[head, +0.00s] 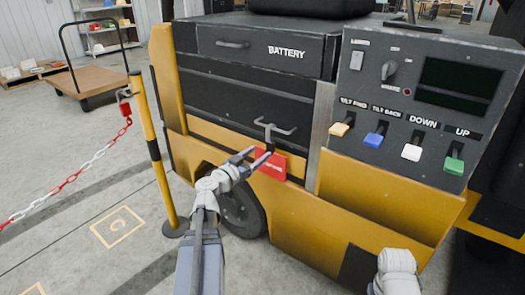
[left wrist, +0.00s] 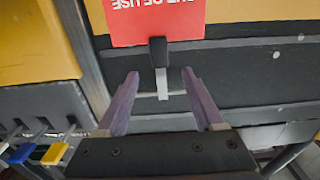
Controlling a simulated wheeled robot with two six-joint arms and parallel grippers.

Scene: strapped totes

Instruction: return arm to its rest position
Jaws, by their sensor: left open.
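My left gripper (head: 259,154) reaches in from the lower left in the head view, in front of the forklift-like machine. Its jaws are open, and in the left wrist view the two fingers (left wrist: 160,75) stand apart with nothing held between them. A red tag (head: 270,166) hangs by a black clip from the metal handle (head: 282,129) on the machine's front. In the left wrist view the tag (left wrist: 150,18) reads "OUT OF USE" upside down. The clip (left wrist: 158,50) shows between and beyond the fingertips. My right gripper is out of view; only a white arm part shows at bottom right.
The control panel (head: 420,85) with coloured switches stands at right. A yellow post (head: 152,150) with a red and white chain (head: 85,167) stands left of the machine. A flat cart (head: 100,75) is farther back. The floor at lower left is clear.

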